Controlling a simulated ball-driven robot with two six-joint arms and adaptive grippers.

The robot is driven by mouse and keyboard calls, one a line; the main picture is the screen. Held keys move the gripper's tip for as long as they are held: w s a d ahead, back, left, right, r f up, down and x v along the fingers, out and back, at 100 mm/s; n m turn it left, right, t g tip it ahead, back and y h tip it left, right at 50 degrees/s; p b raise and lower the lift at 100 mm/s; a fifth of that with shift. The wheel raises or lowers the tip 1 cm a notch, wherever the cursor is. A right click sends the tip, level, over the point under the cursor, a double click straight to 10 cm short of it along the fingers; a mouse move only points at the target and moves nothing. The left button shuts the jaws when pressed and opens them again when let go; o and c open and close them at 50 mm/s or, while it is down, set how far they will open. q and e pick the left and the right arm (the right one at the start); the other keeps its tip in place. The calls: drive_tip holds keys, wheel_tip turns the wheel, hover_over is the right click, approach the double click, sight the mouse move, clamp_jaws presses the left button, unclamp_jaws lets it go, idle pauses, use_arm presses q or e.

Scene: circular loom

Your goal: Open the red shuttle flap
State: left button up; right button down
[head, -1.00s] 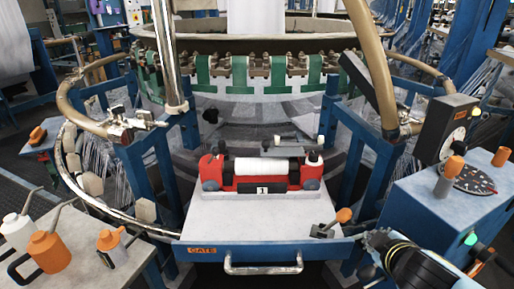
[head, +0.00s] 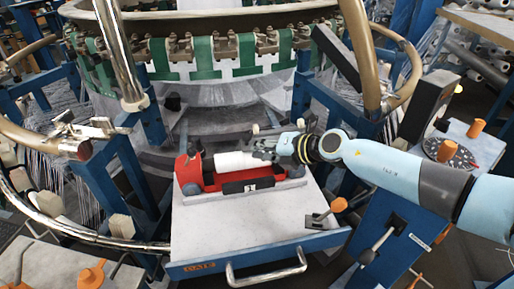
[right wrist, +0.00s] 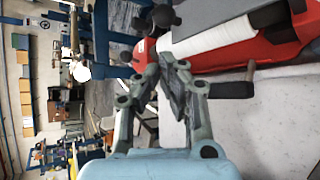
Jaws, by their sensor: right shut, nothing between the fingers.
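The red shuttle (head: 213,181) with a white roll (head: 235,161) and a black "1" tag (head: 248,187) sits on the pale tabletop. My right gripper (head: 259,152) is shut and empty at the roll's right end, over the shuttle's right half, and hides that part. In the right wrist view, its closed fingers (right wrist: 162,72) are beside the shuttle's red body (right wrist: 280,48) and the white roll (right wrist: 215,40); I cannot tell whether they touch. I cannot make out the flap's position clearly. My left gripper is out of view.
The pale tabletop (head: 215,235) in front of the shuttle is mostly clear. An orange-knobbed lever (head: 338,206) stands at its right front, and a metal handle (head: 266,270) is on the front edge.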

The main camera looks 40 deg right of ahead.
sight(245, 150)
drive_tip(key=b+x, duration=0.2)
drive_tip(key=x, duration=0.4)
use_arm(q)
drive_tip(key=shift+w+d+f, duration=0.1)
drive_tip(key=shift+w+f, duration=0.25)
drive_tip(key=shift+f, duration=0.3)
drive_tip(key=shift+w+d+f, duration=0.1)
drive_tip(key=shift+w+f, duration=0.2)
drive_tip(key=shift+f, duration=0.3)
use_arm(e)
drive_tip(key=shift+w+a+f, duration=0.15)
drive_tip(key=shift+w+f, duration=0.05)
drive_tip(key=shift+w, duration=0.3)
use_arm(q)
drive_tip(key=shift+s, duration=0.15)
